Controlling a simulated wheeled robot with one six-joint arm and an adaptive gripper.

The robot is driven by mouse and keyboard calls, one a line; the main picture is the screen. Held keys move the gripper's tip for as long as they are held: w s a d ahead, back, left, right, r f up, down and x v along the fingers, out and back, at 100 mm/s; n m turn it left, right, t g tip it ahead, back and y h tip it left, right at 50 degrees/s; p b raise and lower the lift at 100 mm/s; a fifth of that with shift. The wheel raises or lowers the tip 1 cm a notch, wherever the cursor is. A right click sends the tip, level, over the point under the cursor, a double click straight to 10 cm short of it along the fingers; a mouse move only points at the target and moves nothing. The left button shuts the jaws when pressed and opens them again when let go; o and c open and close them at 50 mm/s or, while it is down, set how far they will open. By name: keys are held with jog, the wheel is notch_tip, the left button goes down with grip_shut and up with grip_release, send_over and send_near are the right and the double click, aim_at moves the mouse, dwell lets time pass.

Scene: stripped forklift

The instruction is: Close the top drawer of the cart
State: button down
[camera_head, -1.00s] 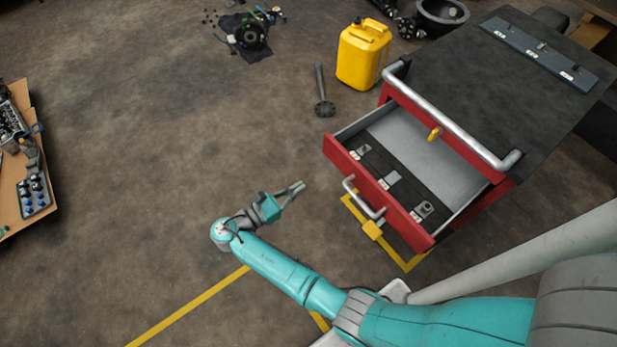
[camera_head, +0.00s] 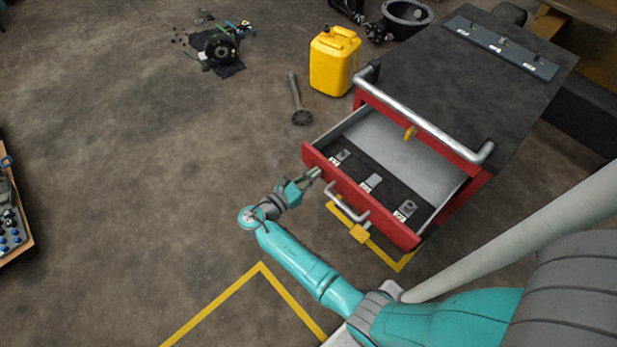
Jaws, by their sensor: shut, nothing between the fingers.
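The red cart (camera_head: 478,186) stands at the right with a black top. Its top drawer (camera_head: 400,226) is pulled well out, with a red front, a silver handle (camera_head: 346,204) and a dark insert holding several small metal parts. My gripper (camera_head: 314,174) is shut and empty, at the left end of the drawer front, close to its outer face. I cannot tell whether the fingertips touch the front. The handle is to the right of my gripper.
A yellow canister (camera_head: 334,62) and a dark metal shaft (camera_head: 299,104) stand or lie left of the cart. A silver push bar (camera_head: 425,122) runs along the cart's near top edge. A workbench (camera_head: 18,225) is at the left edge. Floor left of my arm is clear.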

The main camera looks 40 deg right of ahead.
aim_at(370, 134)
dwell(0.3)
jog(key=d, duration=1.7)
jog(key=w+d, duration=0.1)
jog(key=d, duration=0.8)
jog(key=shift+d, duration=0.45)
jog(key=shift+r, duration=0.15)
